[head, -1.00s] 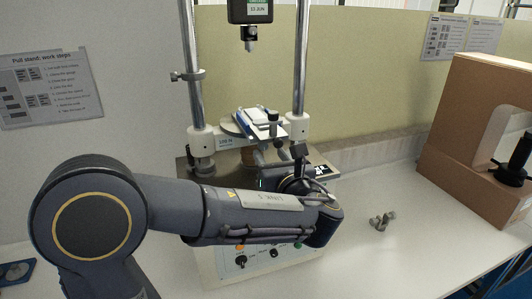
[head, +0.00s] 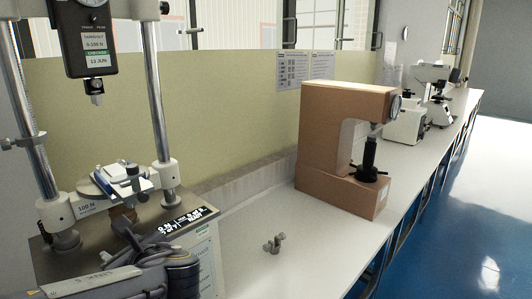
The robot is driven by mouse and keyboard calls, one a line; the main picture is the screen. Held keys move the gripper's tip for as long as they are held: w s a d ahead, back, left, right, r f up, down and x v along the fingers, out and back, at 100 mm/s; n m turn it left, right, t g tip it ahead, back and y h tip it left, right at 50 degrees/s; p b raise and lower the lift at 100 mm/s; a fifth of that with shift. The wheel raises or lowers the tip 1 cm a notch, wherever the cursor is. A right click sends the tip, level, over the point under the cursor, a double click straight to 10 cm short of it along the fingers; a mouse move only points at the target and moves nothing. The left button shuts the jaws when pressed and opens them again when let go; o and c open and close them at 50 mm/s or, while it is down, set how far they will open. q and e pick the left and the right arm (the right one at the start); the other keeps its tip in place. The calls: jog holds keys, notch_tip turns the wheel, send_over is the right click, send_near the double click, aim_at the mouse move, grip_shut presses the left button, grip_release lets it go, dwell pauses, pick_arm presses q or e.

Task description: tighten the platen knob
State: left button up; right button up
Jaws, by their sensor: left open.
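The pull stand (head: 205,240) is at the left, with two upright posts and a black force gauge (head: 87,38) above. My right gripper is not in view.
A loose grey metal part (head: 273,243) lies on the white bench (head: 310,232). A brown hardness tester (head: 335,120) stands further along, with white instruments (head: 405,122) beyond. Blue floor (head: 455,240) is at the right.

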pick_arm(q)
jog(key=s+a+f+n+g+h, duration=0.2)
jog(key=s+f+n+g+h, duration=0.4)
jog(key=s+f+n, duration=0.6)
jog(key=s+d+n+t+h, duration=0.3)
jog(key=s+d+n+h, duration=0.5)
jog(key=d+n+h, duration=0.2)
jog(key=d+f+n, duration=0.1)
jog(key=d+n, duration=0.1)
jog(key=n, duration=0.1)
jog(key=shift+d, duration=0.15)
